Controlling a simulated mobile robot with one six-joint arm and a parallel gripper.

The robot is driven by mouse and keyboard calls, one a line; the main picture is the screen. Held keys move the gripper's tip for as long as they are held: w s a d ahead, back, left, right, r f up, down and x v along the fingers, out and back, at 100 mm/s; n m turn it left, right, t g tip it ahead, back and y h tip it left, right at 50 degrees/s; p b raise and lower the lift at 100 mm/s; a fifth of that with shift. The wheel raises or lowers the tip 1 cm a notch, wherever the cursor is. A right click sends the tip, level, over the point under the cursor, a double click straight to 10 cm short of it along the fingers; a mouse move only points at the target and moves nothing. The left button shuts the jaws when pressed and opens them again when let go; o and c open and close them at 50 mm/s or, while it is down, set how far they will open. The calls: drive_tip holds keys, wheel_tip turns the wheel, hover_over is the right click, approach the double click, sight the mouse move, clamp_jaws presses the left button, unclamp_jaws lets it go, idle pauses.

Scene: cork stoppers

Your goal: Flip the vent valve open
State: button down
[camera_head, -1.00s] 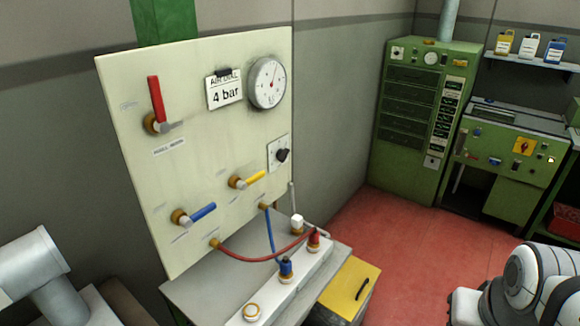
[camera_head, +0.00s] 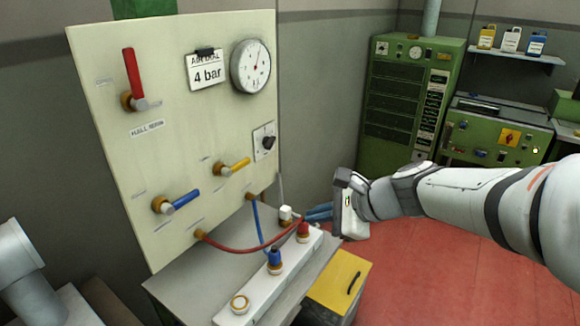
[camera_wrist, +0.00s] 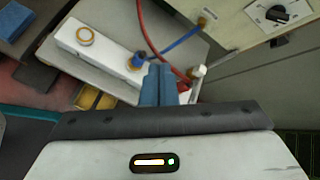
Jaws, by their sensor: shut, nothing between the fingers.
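The pale panel (camera_head: 105,60) carries three lever valves, and their labels are too blurred to tell which is the vent valve. The red-handled valve (camera_head: 133,75) at upper left has its lever pointing up. The yellow-handled valve (camera_head: 235,166) and the blue-handled valve (camera_head: 180,200) sit lower, their levers pointing right and slightly up. My gripper (camera_head: 310,213) is right of the panel, near the white block's far end, its blue fingers shut and empty. In the wrist view my gripper (camera_wrist: 158,75) points toward the white block; no lever valve shows there.
A white block (camera_head: 250,293) with capped ports stands on the grey table (camera_head: 180,285). A red hose (camera_head: 240,250) and a blue hose (camera_head: 258,225) run from panel to block. A gauge (camera_head: 250,67) and a black knob (camera_head: 268,143) are on the panel. A yellow-topped box (camera_head: 335,285) stands beside the table.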

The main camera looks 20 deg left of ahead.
sight(237, 167)
drive_tip(key=w+a+m+t+y+b, duration=0.1)
drive_tip(key=w+a+m+y, duration=0.2)
drive_tip(key=w+a+m, duration=0.3)
drive_tip(key=a+m, duration=0.2)
drive_tip(key=a, duration=0.1)
drive_tip(key=shift+w+a+f, duration=0.15)
drive_tip(key=shift+w+a, duration=0.15)
drive_tip(key=shift+w, duration=0.05)
drive_tip(key=w+a+p, duration=0.2)
drive_tip(key=a+p, duration=0.1)
drive_tip(key=a, duration=0.6)
drive_tip(key=shift+w+r, duration=0.3)
drive_tip(key=shift+r, duration=0.05)
